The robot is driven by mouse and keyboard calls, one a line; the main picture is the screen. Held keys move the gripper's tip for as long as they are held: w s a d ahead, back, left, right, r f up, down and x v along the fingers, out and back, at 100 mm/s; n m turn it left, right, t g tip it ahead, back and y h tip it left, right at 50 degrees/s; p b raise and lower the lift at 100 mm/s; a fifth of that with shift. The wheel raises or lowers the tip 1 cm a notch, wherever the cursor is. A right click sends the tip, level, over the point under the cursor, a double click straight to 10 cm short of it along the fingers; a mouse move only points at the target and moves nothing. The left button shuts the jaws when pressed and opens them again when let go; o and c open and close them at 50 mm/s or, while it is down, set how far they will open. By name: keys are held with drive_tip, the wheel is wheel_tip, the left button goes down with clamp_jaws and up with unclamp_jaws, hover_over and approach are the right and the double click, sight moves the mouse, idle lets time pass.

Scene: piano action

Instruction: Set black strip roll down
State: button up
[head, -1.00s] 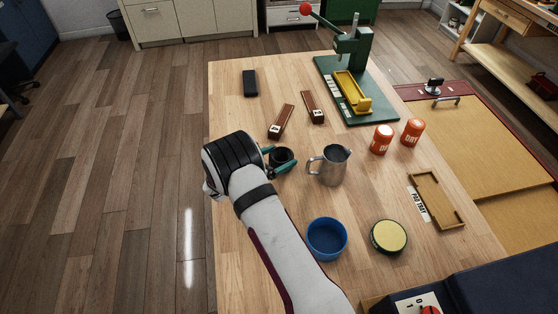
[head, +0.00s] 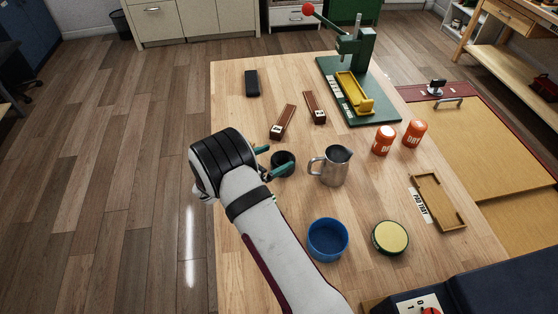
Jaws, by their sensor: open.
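The black strip roll (head: 283,164) rests on the wooden table, left of the metal pitcher. It looks like a short dark ring with a hollow middle. My gripper (head: 274,161) is open, its two teal fingers spread on the far and near sides of the roll. The far finger stands clear of it; the near finger lies close to its near edge, and I cannot tell if they touch. My wrist is to the left of the roll, over the table's left edge.
A metal pitcher (head: 332,167) stands just right of the roll. A blue bowl (head: 327,240) and a yellow-topped round tin (head: 390,238) are nearer. Two brown wooden pieces (head: 283,122) (head: 315,107), a black block (head: 252,83) and a green press (head: 358,85) are farther back. Orange jars (head: 384,140) stand right.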

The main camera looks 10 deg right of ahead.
drive_tip(key=s+d+r+m+g+y, duration=0.1)
drive_tip(key=s+d+r+m+g, duration=0.35)
drive_tip(key=s+r+m, duration=0.3)
drive_tip(key=s+d+r+m+g+y, duration=0.1)
drive_tip(key=s+d+r+m+g, duration=0.2)
drive_tip(key=s+d+r+m, duration=0.35)
drive_tip(key=s+a+r+m+y, duration=0.1)
drive_tip(key=s+a+m+y, duration=0.2)
drive_tip(key=s, duration=0.5)
drive_tip(key=s+a+m+g+y, duration=0.1)
drive_tip(key=s+a+m+y, duration=0.3)
drive_tip(key=s+m, duration=0.4)
drive_tip(key=s+a+r+m+y, duration=0.1)
drive_tip(key=s+a+m+y, duration=0.2)
drive_tip(key=s+a+m, duration=0.3)
drive_tip(key=s, duration=0.2)
drive_tip(key=shift+s+r, duration=0.3)
drive_tip(key=shift+s, duration=0.05)
